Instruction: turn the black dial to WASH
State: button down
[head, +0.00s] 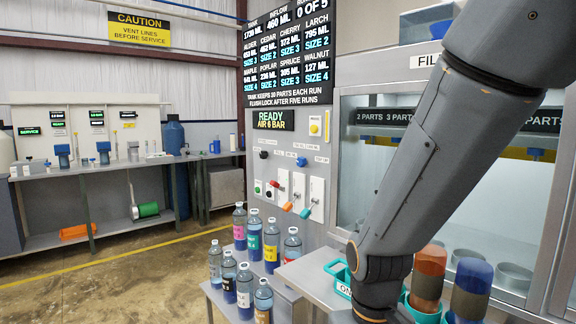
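A small black knob (264,154) sits at the upper left of the grey control panel (265,228), below the lit READY AIR 6 BAR display (273,119). It looks like the black dial. Its pointer direction and the lettering around it are too small to read, so I cannot tell which setting it is on. My arm crosses the right side of the head view, well right of the knob, and runs down to the bottom edge. My gripper is out of view.
Several labelled bottles (271,246) crowd the stand below. A glass-fronted cabinet (345,170) is behind my arm. Open floor lies left.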

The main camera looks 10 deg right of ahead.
aim_at(264, 154)
jog(key=u, duration=1.2)
jog(key=i, duration=4.2)
jog(key=z, duration=3.1)
